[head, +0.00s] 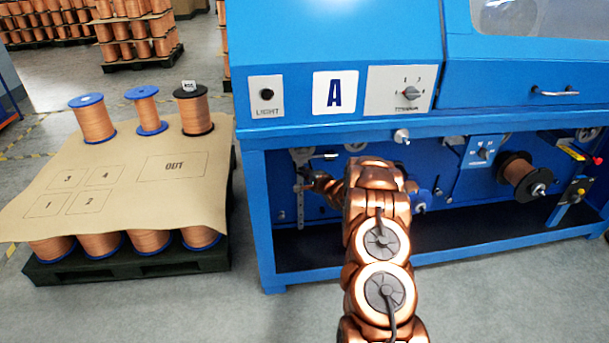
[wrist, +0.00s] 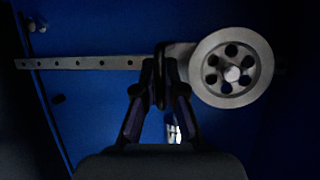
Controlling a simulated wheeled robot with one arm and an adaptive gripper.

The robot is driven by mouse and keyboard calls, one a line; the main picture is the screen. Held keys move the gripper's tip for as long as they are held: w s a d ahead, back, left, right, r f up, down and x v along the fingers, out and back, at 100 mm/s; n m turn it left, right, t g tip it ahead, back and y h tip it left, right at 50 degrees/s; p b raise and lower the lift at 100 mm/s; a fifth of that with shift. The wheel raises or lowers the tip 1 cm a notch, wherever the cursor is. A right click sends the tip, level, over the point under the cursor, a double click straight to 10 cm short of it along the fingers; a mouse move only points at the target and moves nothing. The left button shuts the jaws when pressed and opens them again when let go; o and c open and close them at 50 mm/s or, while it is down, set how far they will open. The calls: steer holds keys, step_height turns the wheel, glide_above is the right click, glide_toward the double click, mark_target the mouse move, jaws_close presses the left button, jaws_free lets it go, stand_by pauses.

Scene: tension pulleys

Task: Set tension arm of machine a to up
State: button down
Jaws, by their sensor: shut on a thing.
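Machine A (head: 334,92) is the blue cabinet marked with a large A. In its open lower bay, a grey metal bar with a row of holes, apparently the tension arm (head: 299,212), stands about upright at the left. In the wrist view the tension arm (wrist: 88,63) runs across the picture, with a grey pulley wheel (wrist: 231,68) at its right. My gripper (wrist: 163,72) is shut on the arm just left of the wheel, its fingertips close together. In the head view my gripper (head: 308,184) reaches in from the right, partly hidden by my own arm.
The bay's blue front post (head: 262,215) is left of my gripper. A pallet with a cardboard sheet (head: 120,215) and spools stands left; grey floor lies between.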

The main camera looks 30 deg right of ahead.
steer(key=shift+f, duration=0.1)
steer(key=c, duration=1.2)
jaws_free()
steer(key=shift+c, duration=0.2)
steer(key=shift+s, duration=0.1)
steer(key=v, duration=1.2)
